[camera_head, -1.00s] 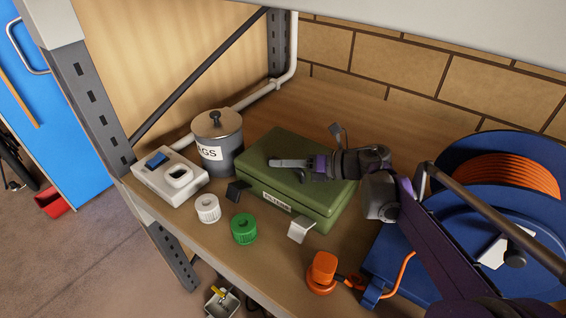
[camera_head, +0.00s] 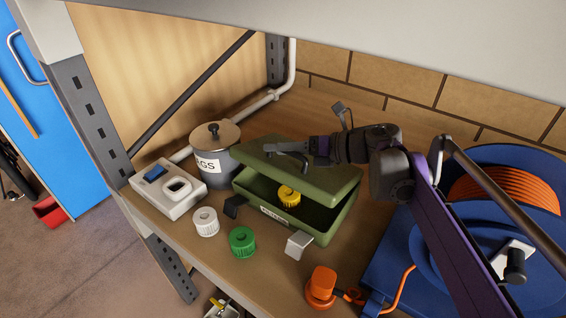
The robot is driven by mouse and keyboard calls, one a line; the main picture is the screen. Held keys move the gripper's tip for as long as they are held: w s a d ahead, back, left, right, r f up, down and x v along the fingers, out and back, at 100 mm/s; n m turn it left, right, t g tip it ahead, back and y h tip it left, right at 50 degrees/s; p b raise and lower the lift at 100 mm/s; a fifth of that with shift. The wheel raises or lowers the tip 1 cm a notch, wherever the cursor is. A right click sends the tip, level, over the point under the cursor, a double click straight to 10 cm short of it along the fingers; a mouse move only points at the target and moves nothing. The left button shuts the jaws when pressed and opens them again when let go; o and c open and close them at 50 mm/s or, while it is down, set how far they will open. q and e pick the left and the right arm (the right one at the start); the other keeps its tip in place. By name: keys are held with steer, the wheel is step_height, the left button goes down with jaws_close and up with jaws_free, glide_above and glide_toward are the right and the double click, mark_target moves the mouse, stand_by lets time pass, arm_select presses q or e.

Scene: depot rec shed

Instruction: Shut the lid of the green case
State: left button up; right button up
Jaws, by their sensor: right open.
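The green case (camera_head: 273,211) stands on the shelf with its hinged lid (camera_head: 330,182) partly raised. The gap at the front shows a yellow ring-shaped thing (camera_head: 289,195) inside; the rest of the inside is hidden. My left gripper is not in view.
A lidded grey canister (camera_head: 212,167) and a white socket box (camera_head: 167,194) stand left of the case. White (camera_head: 206,222) and green (camera_head: 242,242) caps and an orange plug (camera_head: 320,287) lie in front. A blue cable reel (camera_head: 395,262) fills the right.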

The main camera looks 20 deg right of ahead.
steer(key=shift+s+a+r, duration=0.15)
steer(key=shift+a+r, duration=0.05)
steer(key=shift+r, duration=0.25)
steer(key=shift+s+a+r, duration=0.1)
steer(key=shift+a+r, duration=0.05)
steer(key=shift+r, duration=0.3)
steer(key=shift+d, duration=0.1)
steer(key=shift+d, duration=0.1)
steer(key=shift+s+d+r, duration=0.1)
steer(key=shift+s+d, duration=0.1)
steer(key=shift+d, duration=0.3)
steer(key=shift+d+f+p+v, duration=0.1)
steer(key=shift+f+p+v, duration=0.1)
steer(key=shift+v, duration=0.95)
steer(key=shift+d+f+p+v, duration=0.1)
steer(key=shift+p+v, duration=0.1)
steer(key=shift+v, duration=1)
steer(key=shift+d+f+p+v, duration=0.1)
steer(key=shift+f+p+v, duration=0.1)
steer(key=shift+v, duration=1.95)
steer(key=shift+s+d, duration=0.3)
steer(key=shift+d, duration=0.4)
steer(key=shift+s+d+r, duration=0.1)
steer(key=shift+s+d, duration=0.05)
steer(key=shift+s, duration=0.05)
